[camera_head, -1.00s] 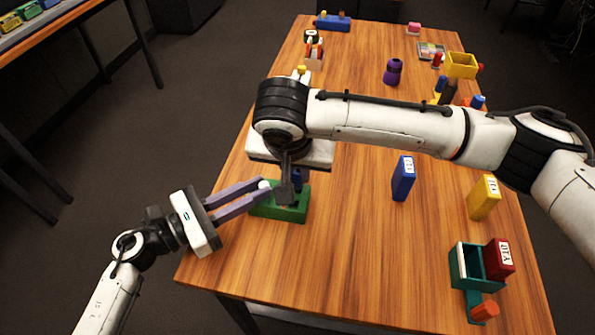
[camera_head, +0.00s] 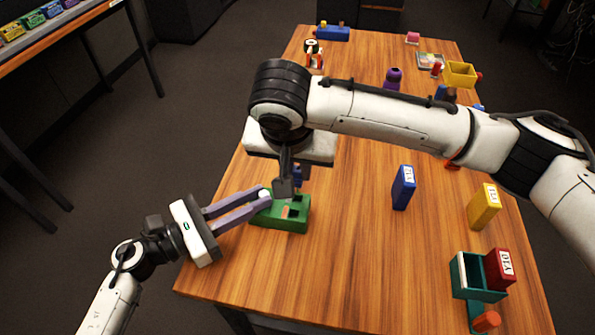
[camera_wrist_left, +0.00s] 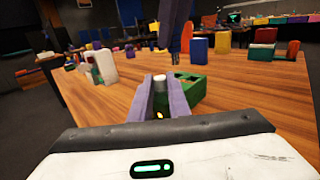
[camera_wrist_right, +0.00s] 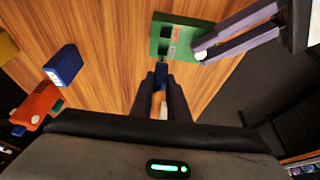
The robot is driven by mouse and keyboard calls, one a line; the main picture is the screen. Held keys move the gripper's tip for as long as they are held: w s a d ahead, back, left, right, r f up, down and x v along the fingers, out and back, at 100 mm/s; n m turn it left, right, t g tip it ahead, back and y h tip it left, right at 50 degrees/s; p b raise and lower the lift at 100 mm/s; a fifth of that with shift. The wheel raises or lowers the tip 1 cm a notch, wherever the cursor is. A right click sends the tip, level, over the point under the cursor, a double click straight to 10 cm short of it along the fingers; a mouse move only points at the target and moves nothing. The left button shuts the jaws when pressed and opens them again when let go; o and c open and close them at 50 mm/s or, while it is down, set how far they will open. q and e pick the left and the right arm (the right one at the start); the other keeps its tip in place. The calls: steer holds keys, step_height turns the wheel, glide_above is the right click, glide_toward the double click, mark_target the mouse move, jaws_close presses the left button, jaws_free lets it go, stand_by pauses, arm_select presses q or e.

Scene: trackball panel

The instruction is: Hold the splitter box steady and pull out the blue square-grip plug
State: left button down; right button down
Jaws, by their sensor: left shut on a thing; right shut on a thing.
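The green splitter box (camera_head: 294,222) sits on the near left part of the table, with dark sockets and a reddish patch on top. My left gripper (camera_head: 265,196) is shut on a white-topped round part at the box's left end; this part (camera_wrist_left: 160,82) shows between the fingers in the left wrist view. My right gripper (camera_head: 284,190) points down over the box. It is shut on the blue plug (camera_wrist_right: 161,71), seen between its fingertips in the right wrist view. The plug appears raised above the box; the fingers partly hide it.
A blue labelled block (camera_head: 403,188) and a yellow one (camera_head: 482,207) stand to the right. A teal holder (camera_head: 466,281) with a red block (camera_head: 500,268) is at the near right. The table between box and blue block is clear. My right arm crosses above the table.

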steer(key=shift+r, duration=2)
